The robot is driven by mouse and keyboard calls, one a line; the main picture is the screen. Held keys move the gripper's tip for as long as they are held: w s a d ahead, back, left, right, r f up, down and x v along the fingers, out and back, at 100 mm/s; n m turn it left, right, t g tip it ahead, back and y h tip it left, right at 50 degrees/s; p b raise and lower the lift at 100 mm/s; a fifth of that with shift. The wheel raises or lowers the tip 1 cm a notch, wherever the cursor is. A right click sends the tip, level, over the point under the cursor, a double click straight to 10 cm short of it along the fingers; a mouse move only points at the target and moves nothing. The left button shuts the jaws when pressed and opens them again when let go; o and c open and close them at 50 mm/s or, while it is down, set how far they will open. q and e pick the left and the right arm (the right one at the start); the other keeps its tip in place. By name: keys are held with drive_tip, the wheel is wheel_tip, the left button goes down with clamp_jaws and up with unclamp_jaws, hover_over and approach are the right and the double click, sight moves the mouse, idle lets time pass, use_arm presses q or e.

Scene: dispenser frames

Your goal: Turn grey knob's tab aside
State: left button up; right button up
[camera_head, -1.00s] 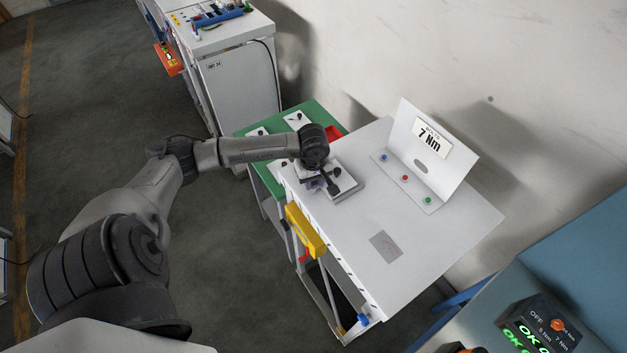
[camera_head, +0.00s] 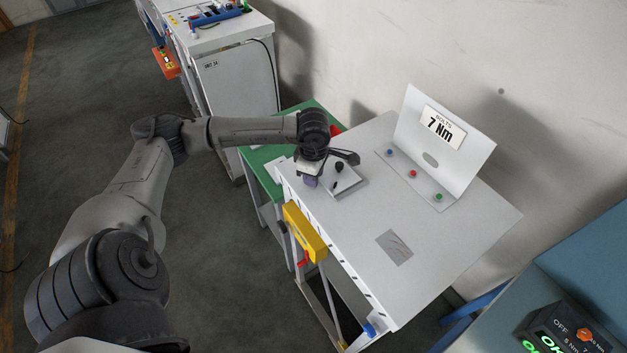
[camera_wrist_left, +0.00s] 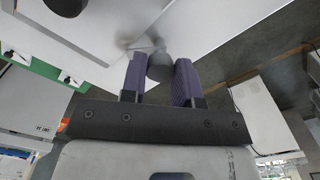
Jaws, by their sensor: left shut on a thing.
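A light plate (camera_head: 350,182) lies on the near left part of the white table (camera_head: 440,225). A dark round knob (camera_head: 339,166) stands on it, with a small dark part (camera_head: 335,185) closer to me. My left gripper (camera_head: 312,181) is at the plate's left side, partly hidden by its own wrist. In the left wrist view, its purple fingers (camera_wrist_left: 158,78) are shut on a grey round knob (camera_wrist_left: 160,67). A blurred grey shape (camera_wrist_left: 142,42) sticks out beyond this knob, perhaps its tab. My right gripper is not in view.
A bent white panel with a 7 Nm sign (camera_head: 440,130) stands at the table's back, with blue, red and green buttons (camera_head: 413,174) before it. A green table (camera_head: 262,155) adjoins on the left. The table's middle and right are mostly clear.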

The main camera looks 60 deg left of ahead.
use_arm(q)
drive_tip(key=n+b, duration=0.3)
drive_tip(key=n, duration=0.1)
drive_tip(key=shift+f+n, duration=0.1)
drive_tip(key=shift+n, duration=0.2)
drive_tip(key=shift+n+b, duration=0.9)
drive_tip(key=shift+n, duration=0.7)
drive_tip(key=shift+r, duration=0.2)
drive_tip(key=o, duration=0.9)
drive_tip(key=shift+f, duration=0.1)
drive_tip(key=shift+r+b, duration=0.55)
drive_tip(key=shift+r, duration=6.4)
